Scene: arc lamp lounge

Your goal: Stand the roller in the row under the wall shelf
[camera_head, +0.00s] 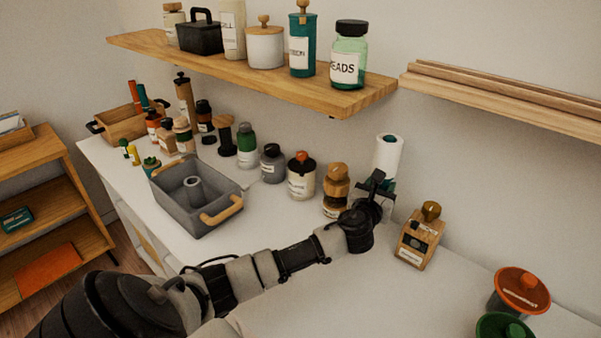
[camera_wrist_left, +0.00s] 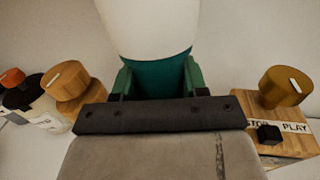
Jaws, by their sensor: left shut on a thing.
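The roller (camera_head: 387,157), a white cylinder with a teal lower band, is upright near the wall, right of the row of jars under the wall shelf (camera_head: 250,70). My left gripper (camera_head: 374,190) is shut on its lower part. In the left wrist view the roller (camera_wrist_left: 150,28) rises between the fingers (camera_wrist_left: 157,82). Its bottom is hidden by the gripper, so I cannot tell whether it touches the counter. The wooden-lidded jar (camera_head: 335,188) stands to its left. A wooden box with a knob (camera_head: 418,236) stands to its right.
A grey bin (camera_head: 179,218) with wooden handles stands on the white counter. Orange-lidded (camera_head: 522,288) and green-lidded (camera_head: 504,327) containers are at the front right. A wooden ledge (camera_head: 500,98) is on the wall. The counter between the knobbed box and these lids is clear.

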